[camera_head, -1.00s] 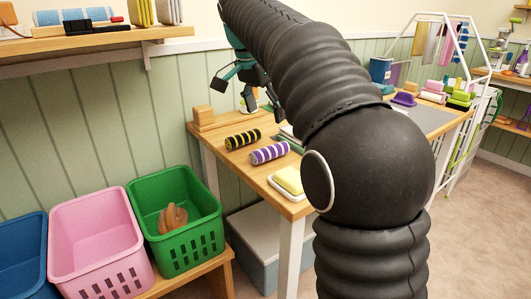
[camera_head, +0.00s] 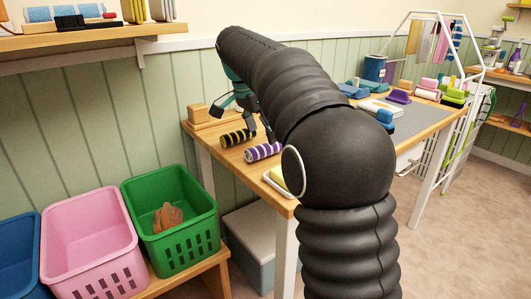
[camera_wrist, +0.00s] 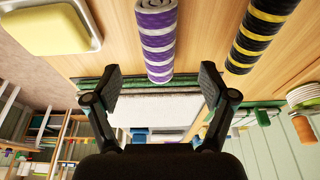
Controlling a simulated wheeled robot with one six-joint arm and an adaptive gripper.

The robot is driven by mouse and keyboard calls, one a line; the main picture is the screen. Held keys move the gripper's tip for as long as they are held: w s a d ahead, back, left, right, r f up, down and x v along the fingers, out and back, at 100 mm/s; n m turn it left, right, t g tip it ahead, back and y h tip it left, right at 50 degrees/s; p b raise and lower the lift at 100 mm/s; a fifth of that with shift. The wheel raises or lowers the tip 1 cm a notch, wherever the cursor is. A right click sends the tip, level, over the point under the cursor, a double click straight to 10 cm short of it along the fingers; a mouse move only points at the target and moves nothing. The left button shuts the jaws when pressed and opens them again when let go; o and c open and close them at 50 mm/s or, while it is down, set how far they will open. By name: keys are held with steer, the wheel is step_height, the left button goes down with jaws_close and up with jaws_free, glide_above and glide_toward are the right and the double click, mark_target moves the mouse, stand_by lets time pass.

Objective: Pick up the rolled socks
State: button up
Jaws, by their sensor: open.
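A purple-and-white striped roll (camera_head: 263,152) and a black-and-yellow striped roll (camera_head: 237,138) lie near each other on the wooden table; they look like rolled socks. My gripper (camera_head: 246,116) is open and empty above the table, close to the two rolls. In the wrist view, the purple-and-white roll (camera_wrist: 157,35) lies ahead, its near end lined up with the gap between the open fingertips (camera_wrist: 160,82). The black-and-yellow roll (camera_wrist: 258,35) is to the right, outside the fingers. I see no contact with either roll.
A yellow block on a white dish (camera_wrist: 53,22) sits beside the purple-and-white roll. A wooden block (camera_head: 202,115) stands at the table's left end. Green (camera_head: 172,225), pink (camera_head: 90,240) and blue baskets stand lower left. Folded items and a rack are farther right.

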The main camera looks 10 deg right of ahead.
mark_target(263, 143)
steer(key=f, duration=0.4)
steer(key=shift+s+d+b, duration=0.1)
steer(key=shift+d+b, duration=0.1)
steer(key=shift+b, duration=0.15)
steer(key=shift+d+f, duration=0.2)
steer(key=shift+f, duration=0.45)
steer(key=shift+c, duration=0.3)
steer(key=c, duration=1.2)
